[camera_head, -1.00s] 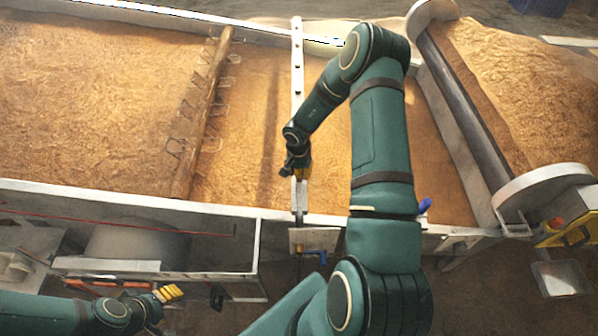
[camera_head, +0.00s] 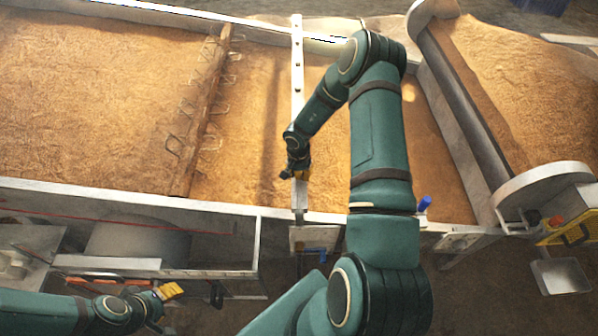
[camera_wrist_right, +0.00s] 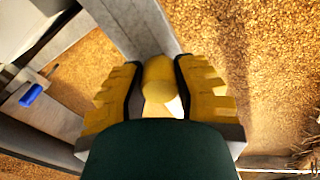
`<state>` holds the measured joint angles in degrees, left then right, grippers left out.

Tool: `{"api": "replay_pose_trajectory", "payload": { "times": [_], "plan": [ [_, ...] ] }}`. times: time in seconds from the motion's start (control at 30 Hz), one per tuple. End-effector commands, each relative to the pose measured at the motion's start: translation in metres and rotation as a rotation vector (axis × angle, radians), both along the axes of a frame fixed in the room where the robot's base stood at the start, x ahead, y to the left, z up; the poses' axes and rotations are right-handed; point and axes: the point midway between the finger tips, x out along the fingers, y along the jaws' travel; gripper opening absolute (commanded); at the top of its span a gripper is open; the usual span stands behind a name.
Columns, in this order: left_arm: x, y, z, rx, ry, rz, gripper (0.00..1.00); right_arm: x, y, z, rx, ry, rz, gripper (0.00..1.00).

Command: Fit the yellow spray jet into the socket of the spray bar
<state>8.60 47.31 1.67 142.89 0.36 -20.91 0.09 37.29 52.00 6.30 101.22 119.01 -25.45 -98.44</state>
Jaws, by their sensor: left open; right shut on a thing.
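The spray bar (camera_head: 298,75) is a pale metal bar with several small holes along it, lying across the grain bed in the head view. My right gripper (camera_head: 297,173) is over the near end of the bar. In the right wrist view my right gripper (camera_wrist_right: 158,88) is shut on the yellow spray jet (camera_wrist_right: 158,78), a rounded yellow piece between its fingers. The grey bar (camera_wrist_right: 130,25) lies right behind the jet. The socket is hidden, so I cannot tell whether the jet touches it. My left gripper (camera_head: 168,300) is open and empty at the lower left.
Brown grain (camera_head: 95,85) fills the trough on both sides of the bar. A raking rod with wire loops (camera_head: 208,110) lies left of it. The trough's near wall (camera_head: 130,197) runs below.

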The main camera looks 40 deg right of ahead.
Motion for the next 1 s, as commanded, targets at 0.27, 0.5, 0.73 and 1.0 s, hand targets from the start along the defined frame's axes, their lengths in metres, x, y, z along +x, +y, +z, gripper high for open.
{"api": "replay_pose_trajectory", "payload": {
  "times": [0.27,0.5,0.73,1.0],
  "plan": [
    [0.000,0.000,0.000,0.000,0.000,0.000,0.47,0.000,0.000,0.000,0.000,0.000,0.000,0.58],
    [0.000,0.000,0.000,0.000,-0.001,0.001,0.47,0.000,0.000,0.003,0.001,-0.001,-0.001,0.58],
    [0.000,0.000,0.000,0.000,-0.001,0.000,0.47,-0.001,0.000,0.037,-0.001,-0.004,-0.002,0.58],
    [0.000,0.000,0.000,0.000,0.000,0.000,0.47,-0.002,0.002,0.090,-0.001,-0.003,-0.001,0.58]
  ]
}}
